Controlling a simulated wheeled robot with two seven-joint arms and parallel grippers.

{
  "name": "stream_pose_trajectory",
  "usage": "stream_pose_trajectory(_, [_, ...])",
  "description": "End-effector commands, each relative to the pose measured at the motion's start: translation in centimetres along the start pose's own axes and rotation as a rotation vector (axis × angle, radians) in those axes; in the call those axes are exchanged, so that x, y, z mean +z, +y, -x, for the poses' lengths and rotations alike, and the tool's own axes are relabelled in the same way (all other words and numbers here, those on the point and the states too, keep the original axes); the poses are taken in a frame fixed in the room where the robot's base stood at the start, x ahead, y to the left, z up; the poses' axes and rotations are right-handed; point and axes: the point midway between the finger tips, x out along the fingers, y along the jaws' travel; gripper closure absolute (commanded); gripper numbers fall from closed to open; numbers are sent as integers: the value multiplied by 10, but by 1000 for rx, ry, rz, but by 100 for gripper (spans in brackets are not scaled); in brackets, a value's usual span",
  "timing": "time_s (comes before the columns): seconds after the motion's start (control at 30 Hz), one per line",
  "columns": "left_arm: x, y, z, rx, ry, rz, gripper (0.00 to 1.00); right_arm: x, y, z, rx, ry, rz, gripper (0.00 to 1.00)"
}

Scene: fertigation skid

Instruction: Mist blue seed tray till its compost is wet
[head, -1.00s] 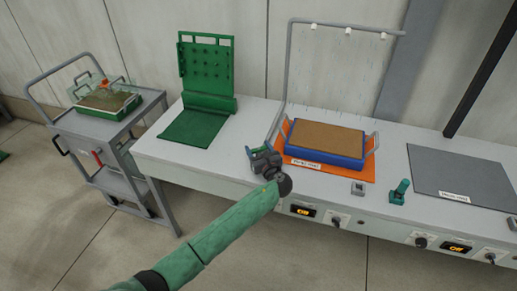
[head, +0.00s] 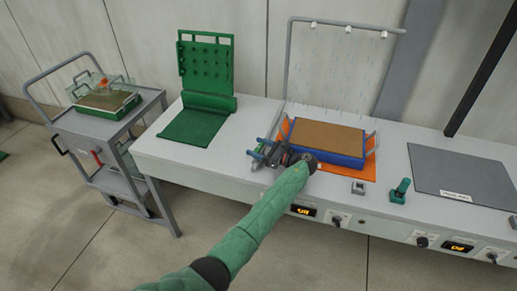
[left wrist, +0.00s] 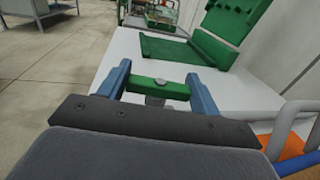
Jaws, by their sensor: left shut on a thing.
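The blue seed tray (head: 345,160), filled with brown compost (head: 328,136), sits on an orange mat (head: 368,172) under a grey pipe frame (head: 345,25) with white nozzles. Fine pale streaks of mist (head: 335,75) hang between the nozzles and the tray. My left gripper (head: 257,152) is just left of the tray's front corner, above the bench. In the left wrist view its blue fingers are shut on a green handle (left wrist: 158,88) with a grey stem below it. The tray's front left corner is partly hidden by my gripper. My right gripper is not in view.
A green mat and pegged panel (head: 205,65) stand left on the bench. A grey mat (head: 465,175) and a green-handled valve (head: 400,190) are to the right. A grey cart (head: 95,125) with a green tray (head: 110,102) stands at the far left.

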Motion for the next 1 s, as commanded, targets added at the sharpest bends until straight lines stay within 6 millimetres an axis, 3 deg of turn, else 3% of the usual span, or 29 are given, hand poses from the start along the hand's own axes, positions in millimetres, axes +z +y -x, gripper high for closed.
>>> stream_pose_trajectory(0.53, [2,-1,-1,23,-2,2,59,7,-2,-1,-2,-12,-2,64])
stream_pose_trajectory(0.57, [2,-1,-1,23,-2,2,31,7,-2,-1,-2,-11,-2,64])
stream_pose_trajectory(0.63, [2,-1,-1,23,-1,2,17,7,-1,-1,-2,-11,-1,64])
stream_pose_trajectory(1.0, [1,0,-1,23,-1,1,15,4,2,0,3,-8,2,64])
